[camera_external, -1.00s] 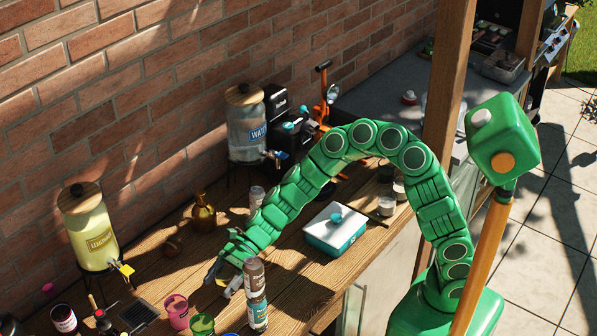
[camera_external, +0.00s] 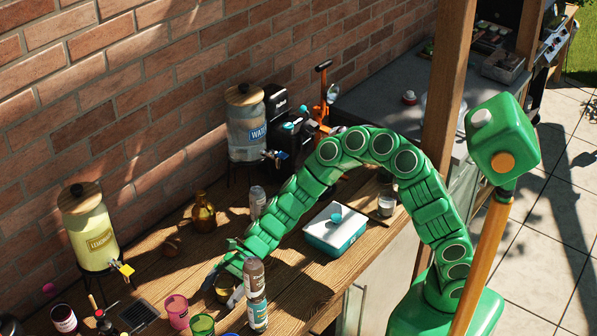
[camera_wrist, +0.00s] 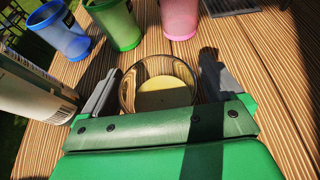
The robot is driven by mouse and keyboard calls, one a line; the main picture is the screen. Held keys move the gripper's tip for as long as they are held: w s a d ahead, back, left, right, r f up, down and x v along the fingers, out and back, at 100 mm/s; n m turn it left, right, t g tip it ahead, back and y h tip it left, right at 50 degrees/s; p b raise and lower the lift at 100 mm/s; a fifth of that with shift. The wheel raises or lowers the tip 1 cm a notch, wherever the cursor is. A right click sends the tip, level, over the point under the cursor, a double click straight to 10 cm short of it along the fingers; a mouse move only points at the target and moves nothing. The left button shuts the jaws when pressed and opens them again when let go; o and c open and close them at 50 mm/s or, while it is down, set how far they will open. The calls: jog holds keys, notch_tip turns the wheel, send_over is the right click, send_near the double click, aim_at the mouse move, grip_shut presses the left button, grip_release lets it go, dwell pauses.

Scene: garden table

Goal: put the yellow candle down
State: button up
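The yellow candle (camera_wrist: 163,97) sits in a clear glass with an amber tint. In the wrist view it is upright between the two grey fingers of my gripper (camera_wrist: 161,80). In the external view the candle (camera_external: 222,293) appears to stand on the wooden table (camera_external: 290,285), left of the bottles. My gripper (camera_external: 226,286) is low over the table, with its fingers spread on either side of the glass. The fingers look open, with only narrow gaps to the glass. The candle's base is partly hidden.
A pink cup (camera_external: 176,311) and a green cup (camera_external: 202,325) are left and in front. A blue cup (camera_wrist: 60,30) shows in the wrist view. A white-lidded teal box (camera_external: 335,229) stands farther right.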

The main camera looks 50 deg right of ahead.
jog(key=shift+r, duration=0.1)
jog(key=shift+d+r, duration=0.1)
jog(key=shift+d, duration=0.1)
jog(key=shift+v, duration=5.8)
